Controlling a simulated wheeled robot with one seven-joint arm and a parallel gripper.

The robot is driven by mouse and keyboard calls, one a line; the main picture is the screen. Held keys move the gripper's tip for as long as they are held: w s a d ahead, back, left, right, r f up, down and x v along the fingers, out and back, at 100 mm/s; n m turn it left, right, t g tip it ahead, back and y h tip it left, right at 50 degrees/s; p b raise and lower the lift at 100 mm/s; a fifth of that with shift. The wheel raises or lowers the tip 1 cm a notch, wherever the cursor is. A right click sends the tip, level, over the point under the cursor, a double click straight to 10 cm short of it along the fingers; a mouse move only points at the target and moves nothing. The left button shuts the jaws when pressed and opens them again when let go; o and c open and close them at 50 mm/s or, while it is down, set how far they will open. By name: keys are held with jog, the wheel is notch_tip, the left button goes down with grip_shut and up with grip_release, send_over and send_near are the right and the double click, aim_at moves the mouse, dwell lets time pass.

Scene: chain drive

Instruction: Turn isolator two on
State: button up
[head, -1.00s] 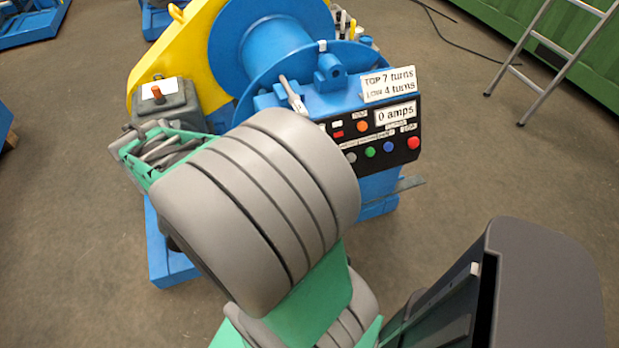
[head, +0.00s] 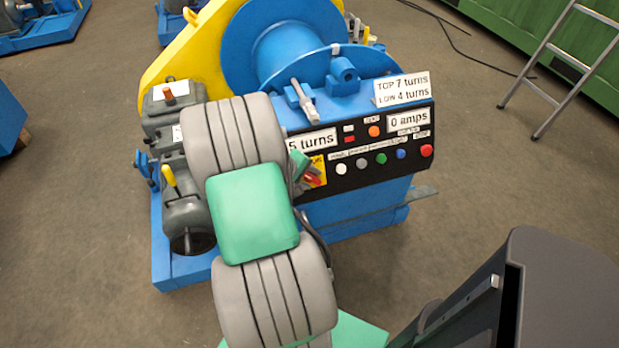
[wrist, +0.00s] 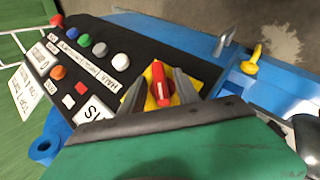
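A red rotary switch handle (wrist: 160,88) on a yellow plate (wrist: 197,92) is on the black control panel of the blue winch. In the head view the handle (head: 313,181) and yellow plate (head: 319,165) are partly hidden by my gripper (head: 303,170). In the wrist view my gripper (wrist: 160,76) is open, one finger on each side of the red handle. Gaps show between the fingers and the handle; contact is not clear. No label reading isolator two is legible.
White, green, blue and red buttons (head: 381,158) sit right of the switch on the panel. Signs read "5 turns" (head: 312,141) and "0 amps" (head: 408,120). A yellow lever (head: 169,176) stands left of my arm. A ladder (head: 565,60) is at the upper right.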

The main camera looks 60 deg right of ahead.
jog(key=shift+c, duration=0.2)
grip_shut()
jog(key=shift+r, duration=0.15)
dwell(0.4)
jog(key=shift+s+d+r+m+t+y+p, duration=0.1)
jog(key=shift+m+t+y+p, duration=0.15)
jog(key=shift+m+y+p, duration=0.25)
jog(key=shift+d+r+m+t+y+p, duration=0.1)
jog(key=shift+m+t+y+p, duration=0.15)
jog(key=shift+m+y+p, duration=0.2)
jog(key=m+t+y, duration=0.1)
jog(key=y, duration=0.1)
jog(key=m+t+y+p, duration=0.1)
jog(key=shift+s+d+f+m+t+y, duration=0.1)
jog(key=shift+s+d+m+t+y, duration=0.1)
jog(key=shift+d+m+t+y, duration=0.15)
jog(key=m+t+y+p, duration=0.1)
jog(key=m+t+y, duration=0.1)
jog(key=t, duration=0.1)
jog(key=shift+s, duration=0.2)
jog(key=shift+s+d+f+m+t+y+p, duration=0.1)
jog(key=shift+m+t+y+p, duration=0.5)
jog(key=shift+m+t, duration=0.2)
jog(key=shift+s+d+f+m+t+y+p, duration=0.1)
jog(key=shift+m+t+y+p, duration=0.55)
jog(key=shift+t, duration=0.2)
jog(key=shift+w, duration=0.1)
